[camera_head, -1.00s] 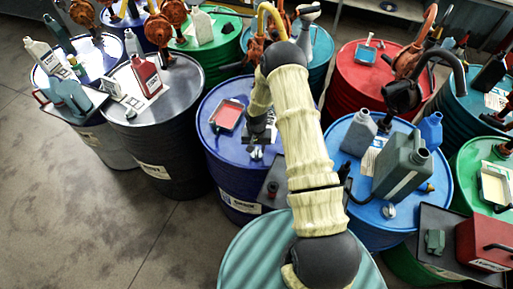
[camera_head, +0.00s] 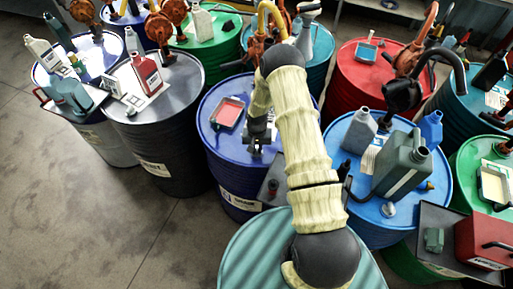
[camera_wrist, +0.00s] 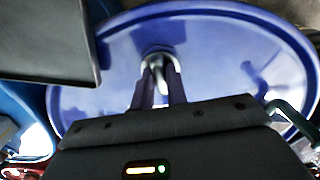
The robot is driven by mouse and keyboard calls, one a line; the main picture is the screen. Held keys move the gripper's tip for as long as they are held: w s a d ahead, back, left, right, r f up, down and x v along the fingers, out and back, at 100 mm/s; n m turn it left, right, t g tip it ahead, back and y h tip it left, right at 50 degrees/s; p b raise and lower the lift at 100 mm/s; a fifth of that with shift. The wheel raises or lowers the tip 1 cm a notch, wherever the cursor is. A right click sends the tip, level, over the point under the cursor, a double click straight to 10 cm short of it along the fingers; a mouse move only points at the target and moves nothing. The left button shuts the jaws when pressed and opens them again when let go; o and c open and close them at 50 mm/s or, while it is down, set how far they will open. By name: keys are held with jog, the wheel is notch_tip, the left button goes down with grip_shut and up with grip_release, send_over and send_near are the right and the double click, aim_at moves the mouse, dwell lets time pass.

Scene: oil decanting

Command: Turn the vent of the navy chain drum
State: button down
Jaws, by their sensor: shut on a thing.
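The navy drum (camera_head: 222,165) stands in the middle of the head view, its lid partly hidden by my arm. Its blue lid (camera_wrist: 225,65) fills most of the wrist view. The vent (camera_wrist: 155,60) is a small pale metal fitting on that lid. My gripper (camera_wrist: 157,82) points down at the lid with its two fingers on either side of the vent, shut on it. In the head view my gripper (camera_head: 258,146) is at the lid's front right part, and the vent is mostly hidden there.
A tray with a red inside (camera_head: 229,114) lies on the navy lid, left of my gripper. A dark plate (camera_head: 271,187) is close in front. A black drum (camera_head: 160,125) stands to the left, and a blue drum (camera_head: 345,130) with cans stands to the right. Open floor lies at the lower left.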

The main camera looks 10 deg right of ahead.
jog(key=shift+b, duration=0.35)
jog(key=n+b, duration=0.2)
jog(key=n, duration=0.1)
jog(key=shift+f, duration=0.15)
jog(key=n+b, duration=0.4)
jog(key=n, duration=0.1)
jog(key=n+b, duration=0.1)
jog(key=n, duration=0.3)
jog(key=shift+w+d+n+b, duration=0.1)
jog(key=shift+n+b, duration=0.2)
jog(key=shift+n, duration=0.1)
jog(key=n, duration=0.5)
jog(key=shift+d+r+b, duration=0.1)
jog(key=shift+r+b, duration=0.1)
jog(key=shift+b, duration=0.1)
jog(key=c, duration=1.4)
grip_release()
